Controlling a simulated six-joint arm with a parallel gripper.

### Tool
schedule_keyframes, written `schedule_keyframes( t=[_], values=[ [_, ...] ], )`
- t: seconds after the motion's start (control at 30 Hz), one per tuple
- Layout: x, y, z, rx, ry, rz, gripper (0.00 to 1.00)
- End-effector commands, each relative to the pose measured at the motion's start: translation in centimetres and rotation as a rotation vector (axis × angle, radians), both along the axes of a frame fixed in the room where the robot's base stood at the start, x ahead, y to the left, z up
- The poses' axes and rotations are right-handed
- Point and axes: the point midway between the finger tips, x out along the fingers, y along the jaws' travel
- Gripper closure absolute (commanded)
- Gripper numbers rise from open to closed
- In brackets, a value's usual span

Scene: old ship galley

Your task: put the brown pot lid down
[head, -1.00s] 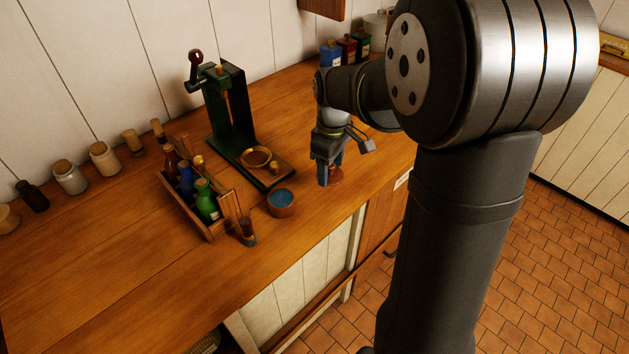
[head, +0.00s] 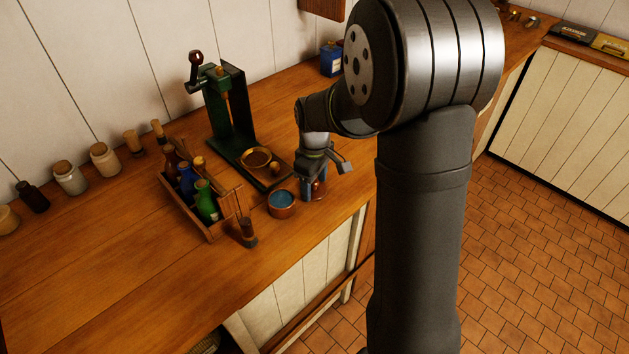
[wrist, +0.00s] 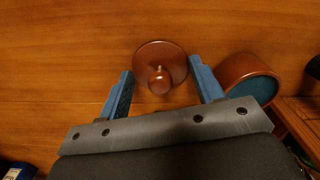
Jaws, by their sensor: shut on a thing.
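The brown pot lid (head: 319,188) is a round reddish-brown disc with a knob. In the wrist view the lid (wrist: 147,53) lies between my two blue fingers, knob facing the camera. My gripper (head: 312,190) is shut on the lid and points down over the counter, just right of the brown pot. I cannot tell whether the lid touches the counter. The brown pot (head: 282,211) stands uncovered on the counter, with a blue inside. It also shows in the wrist view (wrist: 238,66), right of the right finger, close to it.
A green press (head: 228,125) with a brass dish (head: 256,157) stands behind the pot. A wooden crate of bottles (head: 209,233) and a small dark-based brush-like item (head: 248,236) are left of the pot. The wooden counter (head: 120,270) is clear at front left.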

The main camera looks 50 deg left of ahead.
Motion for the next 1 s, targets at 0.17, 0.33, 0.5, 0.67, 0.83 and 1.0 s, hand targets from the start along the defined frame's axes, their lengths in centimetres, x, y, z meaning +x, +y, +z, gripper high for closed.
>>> schedule_keyframes(
  t=[0.17, 0.33, 0.5, 0.67, 0.83, 1.0],
  values=[
    [0.0, 0.0, -0.1, 0.000, 0.000, 0.000, 0.18],
    [0.0, 0.0, -0.1, 0.000, 0.000, 0.000, 0.18],
    [0.0, 0.0, 0.5, 0.001, -0.001, 0.000, 0.18],
    [0.1, 0.1, 2.9, 0.005, -0.003, 0.000, 0.18],
    [0.0, 0.1, 6.7, 0.005, -0.003, 0.000, 0.18],
    [0.0, 0.0, 9.9, 0.002, -0.001, 0.000, 0.18]
  ],
)
